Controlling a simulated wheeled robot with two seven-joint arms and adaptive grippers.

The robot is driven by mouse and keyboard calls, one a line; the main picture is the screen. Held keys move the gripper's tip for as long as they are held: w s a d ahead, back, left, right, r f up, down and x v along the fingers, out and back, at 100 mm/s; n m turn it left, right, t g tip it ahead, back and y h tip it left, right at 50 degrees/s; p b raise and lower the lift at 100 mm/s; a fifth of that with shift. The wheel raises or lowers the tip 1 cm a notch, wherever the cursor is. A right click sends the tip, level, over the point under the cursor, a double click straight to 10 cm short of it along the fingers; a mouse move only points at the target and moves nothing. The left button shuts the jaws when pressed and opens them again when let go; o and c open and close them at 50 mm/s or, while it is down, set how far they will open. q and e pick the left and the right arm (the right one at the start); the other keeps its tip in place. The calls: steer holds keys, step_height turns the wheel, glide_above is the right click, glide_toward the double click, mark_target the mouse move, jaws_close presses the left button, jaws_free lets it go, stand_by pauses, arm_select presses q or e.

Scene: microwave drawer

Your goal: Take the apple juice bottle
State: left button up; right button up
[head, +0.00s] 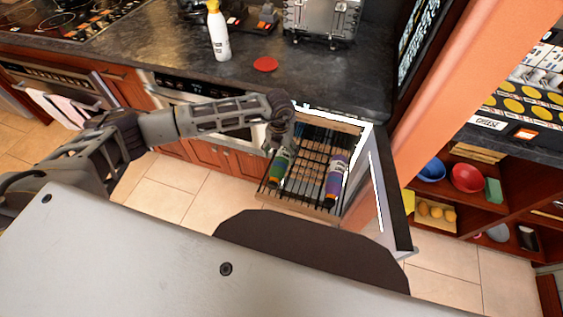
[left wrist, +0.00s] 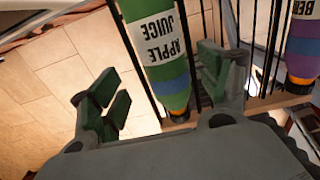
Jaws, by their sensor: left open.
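The green apple juice bottle (head: 280,167) lies on the wire rack of the pulled-out drawer (head: 308,206), at its left side. In the left wrist view the bottle (left wrist: 160,50) shows its label and runs down from the top edge to between my finger tips. My left gripper (head: 277,142) is over the drawer's left side and hides part of the bottle. In the left wrist view my left gripper (left wrist: 158,92) is open, with fingers on both sides of the bottle and a wider gap on the left. My right gripper is not in view.
A purple bottle (head: 336,180) lies at the right of the same rack; it also shows in the left wrist view (left wrist: 303,45). An open door (head: 388,190) stands right of the drawer. A white bottle (head: 218,35) and a red disc (head: 265,64) are on the dark counter.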

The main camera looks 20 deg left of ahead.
mark_target(282, 157)
arm_select(q)
steer(key=shift+w+d+f, duration=0.1)
steer(key=shift+d+f, duration=0.05)
steer(key=shift+f, duration=0.95)
steer(key=shift+d+f, duration=0.15)
steer(key=shift+f, duration=0.9)
steer(key=c, duration=1.4)
